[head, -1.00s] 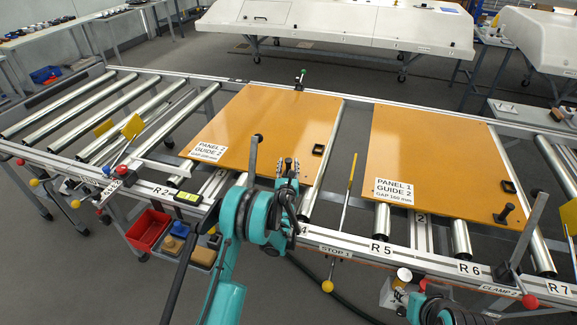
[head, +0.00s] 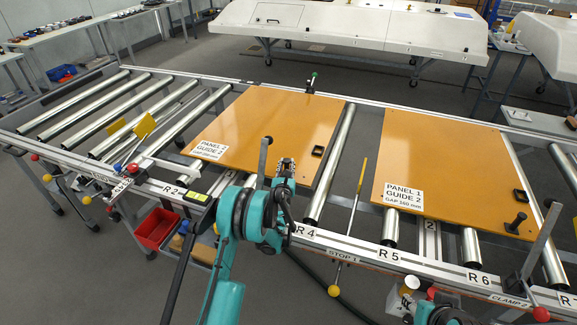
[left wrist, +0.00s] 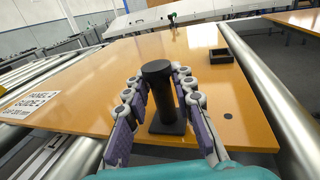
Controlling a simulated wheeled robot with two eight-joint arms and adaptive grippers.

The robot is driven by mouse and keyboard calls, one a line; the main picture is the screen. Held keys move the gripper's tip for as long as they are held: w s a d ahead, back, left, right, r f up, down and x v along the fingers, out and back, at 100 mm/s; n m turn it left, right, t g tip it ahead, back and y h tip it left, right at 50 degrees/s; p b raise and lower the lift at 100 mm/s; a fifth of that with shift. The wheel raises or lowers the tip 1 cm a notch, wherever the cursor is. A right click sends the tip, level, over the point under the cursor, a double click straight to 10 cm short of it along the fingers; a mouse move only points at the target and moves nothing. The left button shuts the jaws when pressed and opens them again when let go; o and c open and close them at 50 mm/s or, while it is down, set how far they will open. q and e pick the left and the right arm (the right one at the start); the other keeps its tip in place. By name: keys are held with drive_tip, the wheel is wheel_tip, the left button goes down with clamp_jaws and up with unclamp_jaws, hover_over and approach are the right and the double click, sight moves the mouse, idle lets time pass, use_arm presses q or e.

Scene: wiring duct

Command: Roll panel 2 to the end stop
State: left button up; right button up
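Panel 2 (head: 275,125) is an orange board lying flat on the rollers, with a white label at its near left corner and a small black square fitting at its right side. It also shows in the left wrist view (left wrist: 90,85). My left gripper (head: 286,165) is at the panel's near edge. In the left wrist view its fingers stand on both sides of the upright black knob (left wrist: 160,95) and appear closed against it. In the head view the knob is largely hidden. I cannot tell which part is the end stop.
Bare rollers (head: 90,119) lie left of panel 2, with two yellow plates (head: 144,126) standing among them. Panel 1 (head: 435,155) lies to the right across a gap. A yellow-tipped stop lever (head: 359,185) and an upright grey clamp bar (head: 264,160) stand at the near rail.

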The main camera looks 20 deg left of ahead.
use_arm(q)
drive_tip(key=shift+o, duration=0.9)
drive_tip(key=shift+a, duration=0.1)
wheel_tip(320, 180, up, 10)
